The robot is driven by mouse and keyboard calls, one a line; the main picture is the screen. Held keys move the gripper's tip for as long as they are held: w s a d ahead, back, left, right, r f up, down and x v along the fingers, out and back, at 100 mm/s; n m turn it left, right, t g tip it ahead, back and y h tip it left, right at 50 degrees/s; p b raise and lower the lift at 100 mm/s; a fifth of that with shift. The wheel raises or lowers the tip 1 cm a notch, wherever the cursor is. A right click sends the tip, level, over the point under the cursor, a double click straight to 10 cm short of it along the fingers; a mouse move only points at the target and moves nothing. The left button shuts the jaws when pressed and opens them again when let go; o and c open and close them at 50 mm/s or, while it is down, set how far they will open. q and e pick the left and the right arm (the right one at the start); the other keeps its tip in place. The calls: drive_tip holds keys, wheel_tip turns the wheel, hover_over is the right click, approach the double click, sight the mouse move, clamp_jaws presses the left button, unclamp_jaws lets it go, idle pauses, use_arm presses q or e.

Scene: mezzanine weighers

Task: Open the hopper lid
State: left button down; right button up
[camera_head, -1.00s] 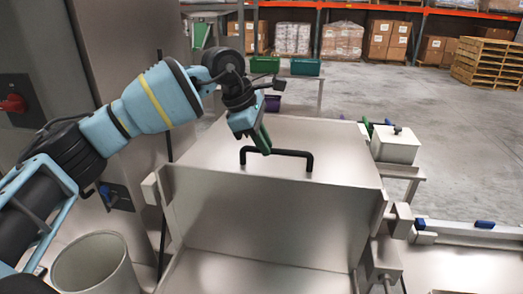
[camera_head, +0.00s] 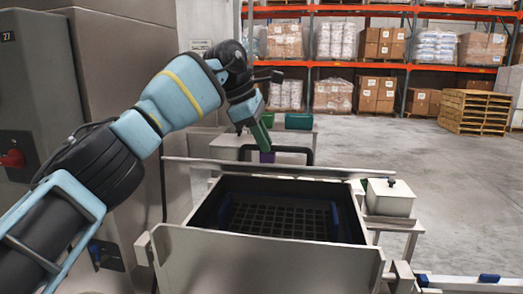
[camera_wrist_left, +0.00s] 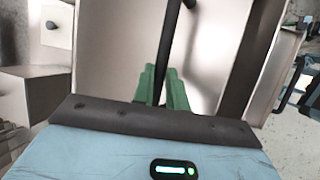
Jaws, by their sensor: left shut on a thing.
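The hopper lid (camera_head: 340,173) is raised and shows nearly edge-on as a thin metal strip across the far side of the hopper. Below it the hopper (camera_head: 250,249) stands open, with a dark interior and a black grid (camera_head: 280,218) inside. The lid's black handle (camera_head: 304,151) rises above the strip. My left gripper (camera_head: 264,143) is shut on the left part of this handle. In the left wrist view the green fingers (camera_wrist_left: 161,88) close around the black bar (camera_wrist_left: 173,45), with the lid's metal face behind. My right gripper is out of view.
A grey cabinet with a red switch (camera_head: 12,158) stands at left, close to my left arm. A pale box (camera_head: 390,197) sits on a stand right of the hopper. Open floor lies at right, before pallet racks.

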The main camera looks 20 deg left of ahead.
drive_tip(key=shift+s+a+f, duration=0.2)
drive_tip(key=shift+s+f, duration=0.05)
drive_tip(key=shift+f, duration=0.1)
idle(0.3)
